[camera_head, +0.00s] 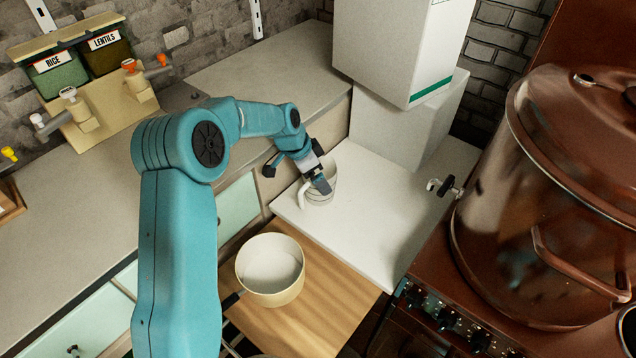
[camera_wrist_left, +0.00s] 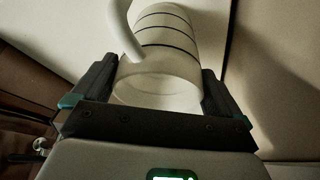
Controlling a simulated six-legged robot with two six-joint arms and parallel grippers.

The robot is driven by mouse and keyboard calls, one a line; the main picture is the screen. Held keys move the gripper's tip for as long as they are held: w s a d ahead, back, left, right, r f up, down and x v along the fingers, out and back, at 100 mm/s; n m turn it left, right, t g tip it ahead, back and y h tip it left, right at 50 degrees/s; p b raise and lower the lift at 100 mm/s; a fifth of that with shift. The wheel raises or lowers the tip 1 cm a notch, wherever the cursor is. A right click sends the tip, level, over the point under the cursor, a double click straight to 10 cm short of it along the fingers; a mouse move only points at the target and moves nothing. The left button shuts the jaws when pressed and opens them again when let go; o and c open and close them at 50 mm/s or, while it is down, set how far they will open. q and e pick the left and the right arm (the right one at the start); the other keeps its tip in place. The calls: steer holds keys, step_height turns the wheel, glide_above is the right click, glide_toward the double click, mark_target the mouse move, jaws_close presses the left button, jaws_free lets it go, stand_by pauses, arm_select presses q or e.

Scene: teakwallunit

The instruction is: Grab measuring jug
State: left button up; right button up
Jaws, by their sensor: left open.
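The measuring jug (camera_head: 321,190) is a whitish, see-through cup with dark ring lines and a pale handle. It stands on a white board (camera_head: 370,222) in the middle of the head view. My left gripper (camera_head: 318,180) reaches it from above and partly hides it. In the left wrist view the jug (camera_wrist_left: 165,62) lies between the two dark fingers of my left gripper (camera_wrist_left: 158,95), which is open, one finger on each side. I cannot tell whether the fingers touch the jug. Its handle is on the left there. My right gripper is not in view.
A cream saucepan (camera_head: 270,270) stands on a wooden board (camera_head: 318,310) in front. White boxes (camera_head: 395,50) stand behind the jug, one stacked on another. A large brown pot (camera_head: 545,190) fills the right. Rice and lentils dispensers (camera_head: 85,75) are at the back left.

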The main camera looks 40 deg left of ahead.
arm_select(q)
steer(key=shift+x, duration=0.75)
steer(key=shift+w, duration=0.1)
steer(key=c, duration=0.7)
steer(key=shift+d, duration=0.1)
steer(key=shift+r, duration=0.1)
